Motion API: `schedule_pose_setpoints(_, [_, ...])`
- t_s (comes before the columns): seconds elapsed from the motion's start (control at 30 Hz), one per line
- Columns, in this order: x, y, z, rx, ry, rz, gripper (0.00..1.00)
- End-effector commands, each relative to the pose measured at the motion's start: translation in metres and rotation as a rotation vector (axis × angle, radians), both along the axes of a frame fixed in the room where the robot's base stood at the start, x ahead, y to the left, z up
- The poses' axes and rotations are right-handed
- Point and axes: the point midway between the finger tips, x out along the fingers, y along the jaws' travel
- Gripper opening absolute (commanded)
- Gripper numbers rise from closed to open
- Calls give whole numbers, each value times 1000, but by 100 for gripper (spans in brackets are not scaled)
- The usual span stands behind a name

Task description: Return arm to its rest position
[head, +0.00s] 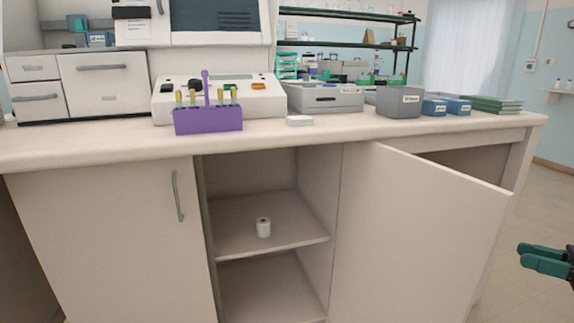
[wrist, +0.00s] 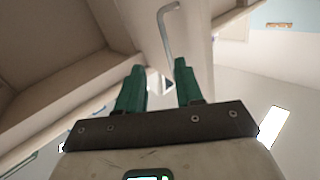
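My gripper (head: 543,260) shows at the right edge of the head view, with dark green fingers pointing left. It is to the right of the open cabinet door (head: 415,235) and apart from it in the picture. In the wrist view my gripper (wrist: 160,82) has its two green fingers spread, with nothing held between them. A grey bar handle (wrist: 168,45) appears beyond the fingertips in that view; I cannot tell its distance. Most of my arm is out of view.
The counter (head: 400,128) bears a purple rack (head: 208,121), a grey tray (head: 325,98) and several bins. Another door (head: 105,240) at left is shut. Floor (head: 540,190) shows free at right.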

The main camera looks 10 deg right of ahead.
Motion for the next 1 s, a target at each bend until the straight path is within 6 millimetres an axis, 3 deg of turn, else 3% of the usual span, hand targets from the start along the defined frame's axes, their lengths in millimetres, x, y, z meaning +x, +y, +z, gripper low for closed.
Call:
schedule_pose_setpoints(0.17, [8, 25, -108, 120, 328, -143, 36])
schedule_pose_setpoints(0.33, [-11, 60, -219, 180, 677, -317, 36])
schedule_pose_setpoints(0.4, [-24, 84, -256, 163, 804, -363, 36])
schedule_pose_setpoints(0.5, [-43, 131, -294, 92, 956, -383, 36])
schedule_pose_setpoints(0.63, [-79, 197, -326, -50, 1121, -389, 36])
schedule_pose_setpoints(0.8, [-139, 261, -342, -255, 1269, -424, 36])
schedule_pose_setpoints(1.0, [-196, 295, -334, -433, 1334, -490, 36])
